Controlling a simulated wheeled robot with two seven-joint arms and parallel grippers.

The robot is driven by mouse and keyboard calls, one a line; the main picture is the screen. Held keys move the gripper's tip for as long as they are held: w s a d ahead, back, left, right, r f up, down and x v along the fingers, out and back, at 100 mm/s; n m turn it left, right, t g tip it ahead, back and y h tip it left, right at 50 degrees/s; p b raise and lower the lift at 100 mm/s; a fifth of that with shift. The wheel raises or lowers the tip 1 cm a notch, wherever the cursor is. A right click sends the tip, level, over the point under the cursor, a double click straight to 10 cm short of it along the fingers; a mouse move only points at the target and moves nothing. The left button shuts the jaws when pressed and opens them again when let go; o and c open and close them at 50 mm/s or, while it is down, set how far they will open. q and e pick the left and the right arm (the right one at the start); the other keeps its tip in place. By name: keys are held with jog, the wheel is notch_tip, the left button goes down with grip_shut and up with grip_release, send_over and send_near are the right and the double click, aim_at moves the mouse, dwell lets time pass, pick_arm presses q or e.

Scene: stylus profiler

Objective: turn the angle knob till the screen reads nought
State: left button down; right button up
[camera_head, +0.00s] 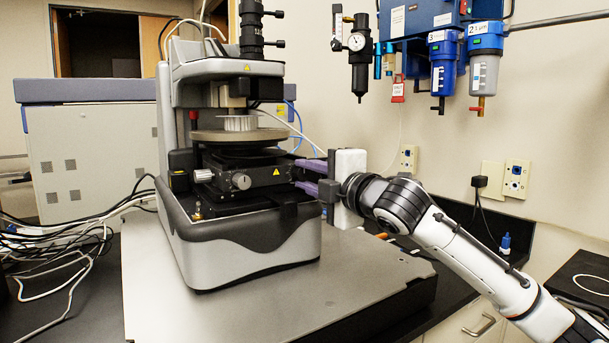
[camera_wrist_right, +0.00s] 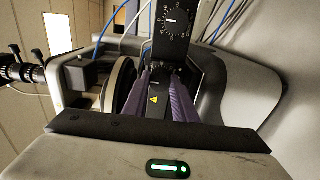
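My right gripper (camera_head: 302,176) comes in from the right at the stage of the profiler (camera_head: 240,240). Its two purple fingers are spread, one above the other, beside the stage's right side. In the right wrist view the fingers (camera_wrist_right: 160,98) stand on either side of a black part with a yellow triangle; contact cannot be told. A black dial with white marks (camera_wrist_right: 177,20) shows beyond them. In the head view a silver knob (camera_head: 240,181) is on the stage front and another knob (camera_head: 203,175) is to its left. Which is the angle knob is unclear. No screen reading shows. My left gripper is not in view.
The profiler stands on a grey plate (camera_head: 150,290) on a dark bench. A round platform (camera_head: 225,136) sits above the stage under the microscope tube (camera_head: 251,30). Loose cables (camera_head: 60,245) lie at left. Filters and a gauge (camera_head: 356,42) hang on the back wall.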

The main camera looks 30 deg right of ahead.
grip_shut()
jog(key=m, duration=0.6)
jog(key=shift+m, duration=0.3)
jog(key=m, duration=0.2)
jog(key=shift+m, duration=0.4)
jog(key=m, duration=0.5)
jog(key=o, duration=0.9)
grip_release()
jog(key=s+b, duration=0.1)
jog(key=s, duration=0.7)
jog(key=shift+a+b, duration=0.1)
jog(key=shift+b, duration=0.25)
